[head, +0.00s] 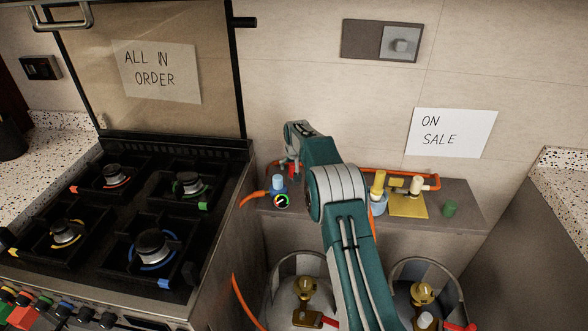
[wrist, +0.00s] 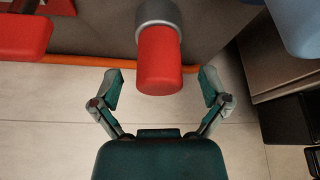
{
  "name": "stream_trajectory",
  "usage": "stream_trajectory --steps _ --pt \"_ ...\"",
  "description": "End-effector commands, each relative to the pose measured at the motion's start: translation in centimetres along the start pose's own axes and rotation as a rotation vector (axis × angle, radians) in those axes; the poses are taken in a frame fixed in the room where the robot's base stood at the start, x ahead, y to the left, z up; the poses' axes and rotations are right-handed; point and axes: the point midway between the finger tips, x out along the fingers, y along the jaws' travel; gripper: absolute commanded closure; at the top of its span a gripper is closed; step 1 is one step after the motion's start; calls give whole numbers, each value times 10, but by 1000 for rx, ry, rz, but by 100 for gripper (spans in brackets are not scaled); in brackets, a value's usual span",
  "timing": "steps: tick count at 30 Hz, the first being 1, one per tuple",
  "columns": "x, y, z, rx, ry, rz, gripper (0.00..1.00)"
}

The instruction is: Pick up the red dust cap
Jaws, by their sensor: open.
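In the wrist view the red dust cap (wrist: 159,62) is a rounded red cylinder fitted to a grey metal collar (wrist: 158,12). My gripper (wrist: 160,84) is open, with one finger to the left and one to the right of the cap's free end. A gap shows on both sides, and nothing is held. In the head view my arm reaches toward the shelf by the wall, and its own links hide most of the gripper. A small red patch shows by the arm's end, but I cannot tell if it is the cap.
An orange hose (wrist: 75,60) runs behind the cap in the wrist view. A red block (wrist: 22,36) is at left and a blue part (wrist: 296,22) at upper right. In the head view, a stove (head: 120,220) stands left; a gauge (head: 281,201) and green cap (head: 449,209) flank the arm.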

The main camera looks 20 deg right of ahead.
Motion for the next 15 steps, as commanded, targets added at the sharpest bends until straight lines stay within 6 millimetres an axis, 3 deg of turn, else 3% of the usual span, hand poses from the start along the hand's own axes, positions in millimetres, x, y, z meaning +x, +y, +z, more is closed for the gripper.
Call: stream_trajectory --steps 8,13,15 --pt "4 0 0 0 1 0 4" --pt "4 0 0 0 0 0 72" --pt "4 0 0 0 0 0 78"
